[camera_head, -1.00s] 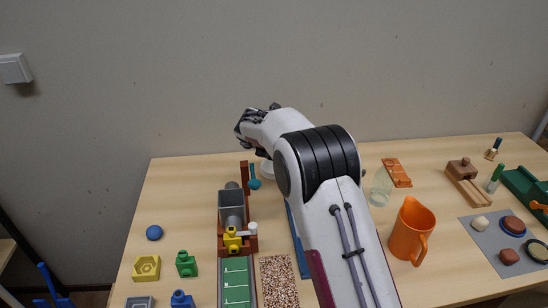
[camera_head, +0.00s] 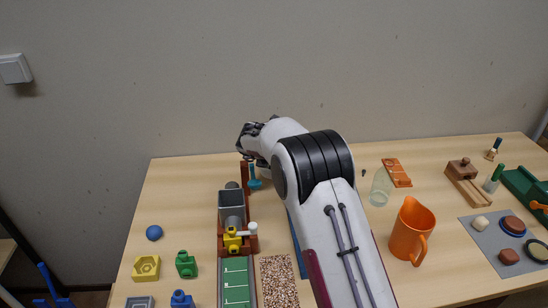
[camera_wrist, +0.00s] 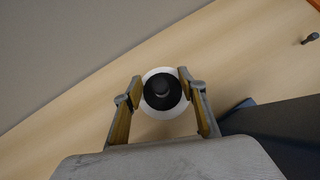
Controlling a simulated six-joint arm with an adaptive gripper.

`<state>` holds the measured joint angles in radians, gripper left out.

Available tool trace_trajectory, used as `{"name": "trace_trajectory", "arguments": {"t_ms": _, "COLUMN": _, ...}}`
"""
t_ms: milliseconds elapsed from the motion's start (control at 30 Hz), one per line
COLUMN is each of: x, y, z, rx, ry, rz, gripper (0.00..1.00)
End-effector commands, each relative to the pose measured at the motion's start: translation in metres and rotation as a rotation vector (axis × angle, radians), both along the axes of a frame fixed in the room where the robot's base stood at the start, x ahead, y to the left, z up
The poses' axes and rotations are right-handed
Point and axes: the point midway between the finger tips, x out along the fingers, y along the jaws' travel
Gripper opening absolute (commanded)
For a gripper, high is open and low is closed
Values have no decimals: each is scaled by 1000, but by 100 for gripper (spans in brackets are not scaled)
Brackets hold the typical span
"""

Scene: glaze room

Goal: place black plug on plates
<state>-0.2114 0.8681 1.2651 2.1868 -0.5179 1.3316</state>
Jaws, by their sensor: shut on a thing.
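The black plug (camera_wrist: 162,91), a round dark disc with a knob on top, is between my gripper's fingertips (camera_wrist: 161,84) in the wrist view. My gripper is shut on its sides. White round plates (camera_wrist: 163,112) show as a pale ring around and below the plug; whether the plug touches them I cannot tell. In the head view my gripper (camera_head: 249,141) is at the back of the table, seen from behind. My arm hides the plug and the plates there.
A teal scoop (camera_head: 254,180) and a grey hopper (camera_head: 232,204) stand just left of my arm. A blue board (camera_head: 297,245) lies partly under it. A clear glass (camera_head: 380,188) and an orange jug (camera_head: 410,232) stand to the right. The wall is close behind.

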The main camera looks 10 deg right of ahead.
Motion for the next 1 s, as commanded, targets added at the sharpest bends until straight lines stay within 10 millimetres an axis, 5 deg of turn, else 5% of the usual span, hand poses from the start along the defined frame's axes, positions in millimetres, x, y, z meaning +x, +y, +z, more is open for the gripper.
{"name": "trace_trajectory", "arguments": {"t_ms": 67, "x": 0, "y": 0, "z": -2, "rx": 0, "ry": 1, "rz": 1, "gripper": 16}}
{"name": "trace_trajectory", "arguments": {"t_ms": 100, "x": 0, "y": 0, "z": -2, "rx": 0, "ry": 1, "rz": 1, "gripper": 46}}
{"name": "trace_trajectory", "arguments": {"t_ms": 167, "x": 0, "y": 0, "z": -2, "rx": 0, "ry": 1, "rz": 1, "gripper": 58}}
{"name": "trace_trajectory", "arguments": {"t_ms": 1000, "x": -16, "y": 8, "z": 19, "rx": 0, "ry": 0, "rz": 1, "gripper": 58}}
